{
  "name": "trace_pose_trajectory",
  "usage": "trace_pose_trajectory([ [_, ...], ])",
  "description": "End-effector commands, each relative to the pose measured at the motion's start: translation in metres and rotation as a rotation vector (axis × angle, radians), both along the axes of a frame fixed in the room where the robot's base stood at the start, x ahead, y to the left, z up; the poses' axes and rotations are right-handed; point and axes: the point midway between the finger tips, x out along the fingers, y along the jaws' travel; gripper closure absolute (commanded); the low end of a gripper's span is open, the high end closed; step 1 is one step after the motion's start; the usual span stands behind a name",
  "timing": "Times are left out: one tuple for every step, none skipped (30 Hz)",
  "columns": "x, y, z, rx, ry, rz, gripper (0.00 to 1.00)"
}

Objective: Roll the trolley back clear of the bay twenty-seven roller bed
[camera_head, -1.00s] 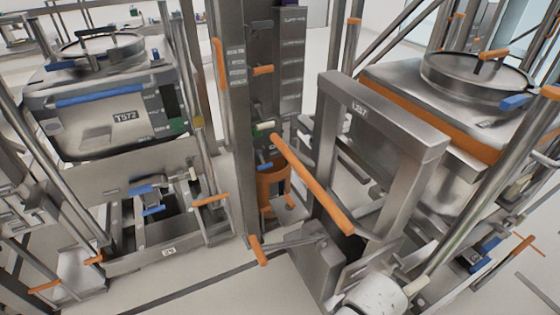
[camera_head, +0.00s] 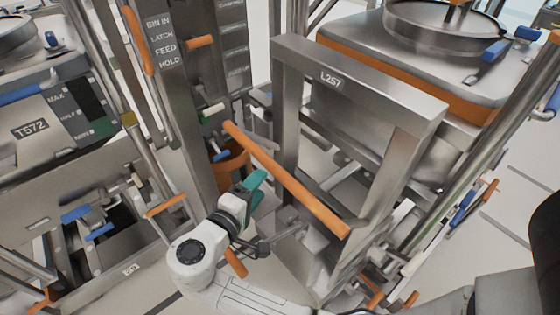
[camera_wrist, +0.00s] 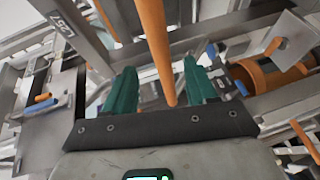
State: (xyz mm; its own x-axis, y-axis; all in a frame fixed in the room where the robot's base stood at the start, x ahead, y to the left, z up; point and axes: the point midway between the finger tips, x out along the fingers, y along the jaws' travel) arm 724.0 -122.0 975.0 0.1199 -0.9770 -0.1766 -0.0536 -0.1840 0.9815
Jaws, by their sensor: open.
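A grey metal trolley frame marked L257 (camera_head: 355,90) stands right of centre in the head view. Its long orange handle bar (camera_head: 290,182) slopes down towards me. My gripper (camera_head: 256,183), with green fingers, is below and left of the bar. In the wrist view my gripper (camera_wrist: 160,88) is open, and the orange bar (camera_wrist: 155,45) appears between the two fingers; I cannot tell whether it touches them. Behind the frame is a steel bin with an orange band (camera_head: 460,100) and a round lid. I cannot pick out the roller bed clearly.
A post with a label plate (camera_head: 166,42) and orange levers stands left of the frame. A bin marked T572 (camera_head: 30,128) sits in a rack at left, with a small unclear plate (camera_head: 130,268) below. An orange cylinder (camera_wrist: 270,75) is close to the right finger. Pale floor shows at right.

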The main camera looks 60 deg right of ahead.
Motion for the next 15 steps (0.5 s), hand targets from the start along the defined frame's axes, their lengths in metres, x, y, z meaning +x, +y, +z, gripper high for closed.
trace_pose_trajectory([
  [0.0,-0.007,0.0,0.0,0.002,-0.005,0.43],
  [0.0,-0.011,-0.001,0.0,0.002,-0.005,0.43],
  [0.0,-0.017,-0.002,0.001,0.002,-0.006,0.43],
  [0.001,-0.022,-0.003,0.002,0.002,-0.006,0.43],
  [0.002,-0.028,-0.003,0.002,0.002,-0.006,0.43],
  [0.003,-0.036,-0.005,0.002,0.002,-0.007,0.43],
  [0.003,-0.041,-0.005,0.002,0.002,-0.007,0.43],
  [0.004,-0.046,-0.007,0.002,0.002,-0.006,0.43],
  [0.004,-0.054,-0.008,0.002,0.002,-0.007,0.43],
  [0.005,-0.059,-0.009,0.002,0.002,-0.007,0.43],
  [0.006,-0.064,-0.01,0.002,0.002,-0.007,0.43],
  [0.007,-0.07,-0.011,0.002,0.001,-0.005,0.43],
  [0.007,-0.075,-0.012,0.003,0.001,-0.006,0.43],
  [0.008,-0.079,-0.013,0.003,0.001,-0.006,0.43],
  [0.008,-0.083,-0.014,0.003,0.002,-0.005,0.43],
])
